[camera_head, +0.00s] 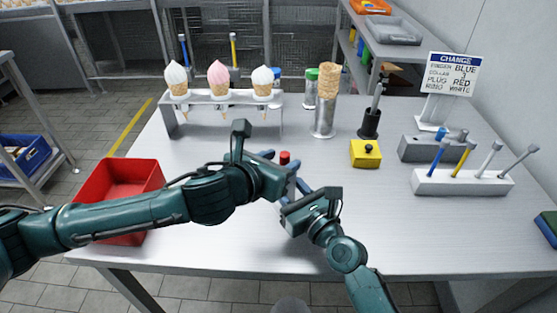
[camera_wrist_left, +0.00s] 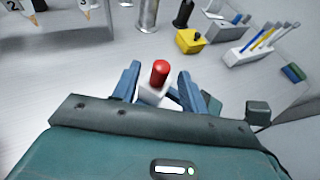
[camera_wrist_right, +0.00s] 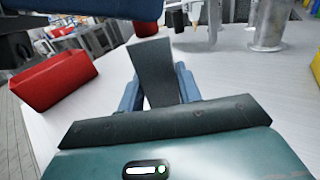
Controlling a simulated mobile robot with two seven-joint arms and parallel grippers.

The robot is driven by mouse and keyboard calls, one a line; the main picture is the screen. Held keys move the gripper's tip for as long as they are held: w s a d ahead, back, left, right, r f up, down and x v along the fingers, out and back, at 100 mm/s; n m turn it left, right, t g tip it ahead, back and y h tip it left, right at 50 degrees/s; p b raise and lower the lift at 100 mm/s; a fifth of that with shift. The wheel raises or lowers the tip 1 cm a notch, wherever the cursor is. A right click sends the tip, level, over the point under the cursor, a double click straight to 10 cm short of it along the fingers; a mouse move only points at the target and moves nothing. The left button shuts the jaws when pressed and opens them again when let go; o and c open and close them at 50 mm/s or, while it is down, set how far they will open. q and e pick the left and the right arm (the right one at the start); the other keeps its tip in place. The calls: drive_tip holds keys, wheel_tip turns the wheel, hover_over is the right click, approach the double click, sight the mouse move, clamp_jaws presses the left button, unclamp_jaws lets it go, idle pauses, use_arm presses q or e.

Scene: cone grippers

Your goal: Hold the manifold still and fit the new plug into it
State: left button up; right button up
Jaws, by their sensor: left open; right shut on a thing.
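A red plug (camera_head: 285,157) stands upright on top of a pale block that looks like the manifold (camera_wrist_left: 155,95), near the middle of the table. The plug also shows in the left wrist view (camera_wrist_left: 160,72). I cannot tell how deep it sits. My left gripper (camera_wrist_left: 158,78) is open, its blue fingers on either side of the plug and apart from it. My right gripper (camera_wrist_right: 155,92) is shut on the manifold, a grey block between its fingers in the right wrist view (camera_wrist_right: 153,65). My arms partly hide the manifold in the head view.
A red bin (camera_head: 118,185) stands at the left. A rack of cones (camera_head: 222,97), a metal cylinder (camera_head: 323,120) and a yellow block (camera_head: 365,155) stand behind. A white tool holder (camera_head: 463,183) and a sign (camera_head: 452,75) are at the right.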

use_arm(q)
drive_tip(key=v, duration=1.2)
use_arm(e)
drive_tip(key=o, duration=1.5)
drive_tip(key=o, duration=0.6)
drive_tip(key=shift+c, duration=0.2)
